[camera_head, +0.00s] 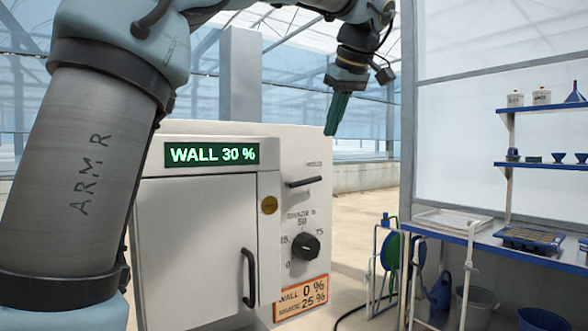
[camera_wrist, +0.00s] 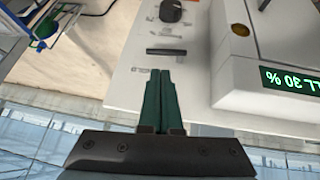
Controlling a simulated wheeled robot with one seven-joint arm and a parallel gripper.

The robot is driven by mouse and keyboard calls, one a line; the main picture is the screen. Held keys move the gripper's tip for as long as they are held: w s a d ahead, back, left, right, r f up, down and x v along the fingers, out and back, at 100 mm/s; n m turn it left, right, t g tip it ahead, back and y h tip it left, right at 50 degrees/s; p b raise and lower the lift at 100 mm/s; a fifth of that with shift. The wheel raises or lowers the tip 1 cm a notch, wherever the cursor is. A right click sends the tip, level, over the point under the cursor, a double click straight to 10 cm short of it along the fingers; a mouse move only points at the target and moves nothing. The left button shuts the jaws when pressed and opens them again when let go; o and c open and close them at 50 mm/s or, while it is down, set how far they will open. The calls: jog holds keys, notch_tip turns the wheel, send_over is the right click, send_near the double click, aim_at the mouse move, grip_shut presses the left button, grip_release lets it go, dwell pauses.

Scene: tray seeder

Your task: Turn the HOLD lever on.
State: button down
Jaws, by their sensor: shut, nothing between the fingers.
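A dark lever (camera_head: 305,182) sits on the light control panel, right of the cabinet door. It lies roughly level, and the small label above it is too blurred to read surely. The lever also shows in the wrist view (camera_wrist: 166,52) as a dark bar across the panel. My gripper (camera_head: 332,131) has green fingers, pressed together and empty. It hangs above and a little right of the lever, apart from it in the head view. In the wrist view my gripper's fingertips (camera_wrist: 160,75) point at the panel near the label, short of the lever.
A black dial knob (camera_head: 306,246) marked SHADE % is below the lever. The green display (camera_head: 212,154) reads WALL 30 %. An orange card (camera_head: 301,297) reads WALL 0 %, SHADE 25 %. A blue-edged bench (camera_head: 470,237) stands at right.

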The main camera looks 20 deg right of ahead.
jog(key=r, duration=0.1)
jog(key=p, duration=0.3)
send_near(313, 178)
jog(key=shift+n, duration=0.4)
jog(key=shift+x, duration=3.4)
